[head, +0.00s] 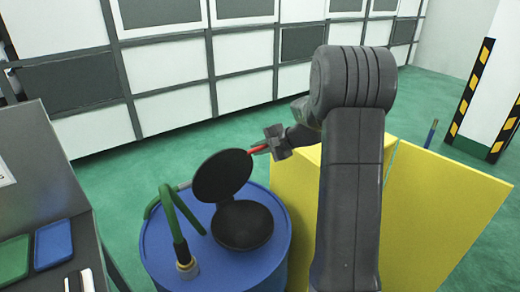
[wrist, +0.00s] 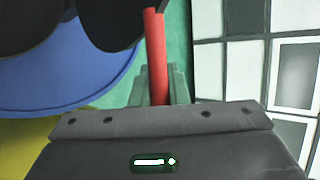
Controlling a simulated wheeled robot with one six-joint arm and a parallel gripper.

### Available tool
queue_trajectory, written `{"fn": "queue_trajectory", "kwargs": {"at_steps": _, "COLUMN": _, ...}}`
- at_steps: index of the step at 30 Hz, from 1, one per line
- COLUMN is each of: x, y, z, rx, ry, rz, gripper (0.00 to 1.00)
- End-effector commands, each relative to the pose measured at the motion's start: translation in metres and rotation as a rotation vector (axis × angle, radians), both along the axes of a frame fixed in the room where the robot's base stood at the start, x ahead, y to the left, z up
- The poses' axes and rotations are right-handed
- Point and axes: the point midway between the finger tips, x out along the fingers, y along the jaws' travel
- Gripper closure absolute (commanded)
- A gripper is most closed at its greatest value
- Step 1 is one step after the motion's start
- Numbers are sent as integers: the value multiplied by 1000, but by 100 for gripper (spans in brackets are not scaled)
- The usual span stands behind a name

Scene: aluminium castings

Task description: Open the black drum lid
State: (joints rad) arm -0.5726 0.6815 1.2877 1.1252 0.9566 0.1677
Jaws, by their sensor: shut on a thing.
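The black drum lid (head: 223,175) stands raised and tilted above the top of the blue drum (head: 165,240). A black round surface (head: 243,225) lies below it on the drum top. A red handle (head: 259,149) sticks out from the lid's right side. My gripper (head: 273,143) is shut on the red handle, to the right of the lid. In the wrist view the red handle (wrist: 157,60) runs up from between the jaws, and the dark lid (wrist: 108,22) shows only in part at the top.
A green hose (head: 172,215) with a metal fitting rises from the drum's left. A yellow cabinet (head: 440,215) stands right of the drum. A grey table (head: 45,190) with a green and a blue tray is at left. Green floor is open behind the drum.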

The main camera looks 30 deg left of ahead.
Motion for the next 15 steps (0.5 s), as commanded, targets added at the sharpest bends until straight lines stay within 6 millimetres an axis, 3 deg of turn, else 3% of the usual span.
{"fn": "queue_trajectory", "kwargs": {"at_steps": 1, "x": -2, "y": -1, "z": -7, "rx": -8, "ry": 8, "rz": 3, "gripper": 100}}
{"fn": "queue_trajectory", "kwargs": {"at_steps": 2, "x": -2, "y": -1, "z": -7, "rx": -8, "ry": 8, "rz": 3, "gripper": 82}}
{"fn": "queue_trajectory", "kwargs": {"at_steps": 5, "x": -2, "y": -1, "z": -6, "rx": -7, "ry": 7, "rz": 2, "gripper": 64}}
{"fn": "queue_trajectory", "kwargs": {"at_steps": 15, "x": 0, "y": -4, "z": -1, "rx": -3, "ry": 2, "rz": 0, "gripper": 64}}
